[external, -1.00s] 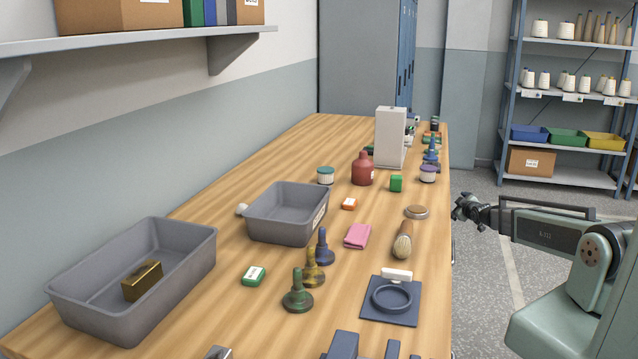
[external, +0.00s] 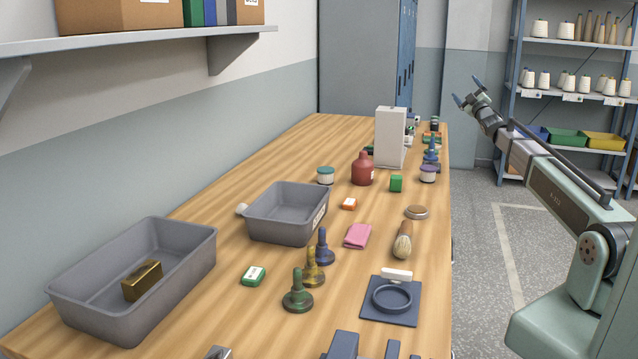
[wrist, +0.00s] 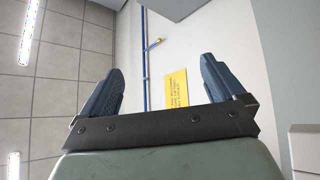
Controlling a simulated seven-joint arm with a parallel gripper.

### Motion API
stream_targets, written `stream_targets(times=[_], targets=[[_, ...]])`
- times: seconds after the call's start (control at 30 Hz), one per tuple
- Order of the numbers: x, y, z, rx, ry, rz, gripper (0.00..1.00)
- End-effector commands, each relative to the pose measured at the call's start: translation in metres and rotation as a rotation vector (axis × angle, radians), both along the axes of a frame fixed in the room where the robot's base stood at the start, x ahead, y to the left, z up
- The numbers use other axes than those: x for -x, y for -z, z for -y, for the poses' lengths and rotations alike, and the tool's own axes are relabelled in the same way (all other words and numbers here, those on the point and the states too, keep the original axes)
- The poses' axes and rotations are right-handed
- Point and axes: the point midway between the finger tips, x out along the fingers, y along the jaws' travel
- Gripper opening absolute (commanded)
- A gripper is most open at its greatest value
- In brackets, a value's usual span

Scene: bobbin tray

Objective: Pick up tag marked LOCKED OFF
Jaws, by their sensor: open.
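My gripper (external: 467,91) is raised to the right of the bench, above its top, with its fingers apart and empty. In the wrist view, both blue fingers of my gripper (wrist: 161,72) are spread with nothing between them. That view faces the ceiling and a wall, not the bench. I cannot make out a tag reading LOCKED OFF. Small pieces on the bench include a green-and-white block (external: 253,275), an orange-and-white block (external: 349,204) and a white piece (external: 397,275) by a dark blue plate; no lettering is readable on them.
Two grey bins, one large (external: 190,270) and one smaller (external: 265,225), stand on the wooden bench (external: 200,325). Several handled stamps (external: 298,295), a brush (external: 403,242), a pink cloth (external: 358,236) and a red bottle (external: 362,172) stand or lie around. Space right of the bench is open.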

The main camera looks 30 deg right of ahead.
Motion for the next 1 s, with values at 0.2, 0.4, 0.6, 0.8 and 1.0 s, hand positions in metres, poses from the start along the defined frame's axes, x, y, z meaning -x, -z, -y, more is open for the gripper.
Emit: stream_targets(times=[0.2,0.4,0.6,0.8,1.0], targets=[[-0.007,-0.052,-0.011,0.030,-0.021,0.038,0.96],[-0.028,-0.077,-0.040,-0.002,-0.023,-0.002,0.96],[-0.056,-0.070,-0.084,-0.075,-0.013,-0.115,0.96],[-0.087,-0.053,-0.155,-0.164,-0.013,-0.298,0.96],[-0.102,-0.031,-0.243,-0.236,-0.032,-0.523,0.96]])
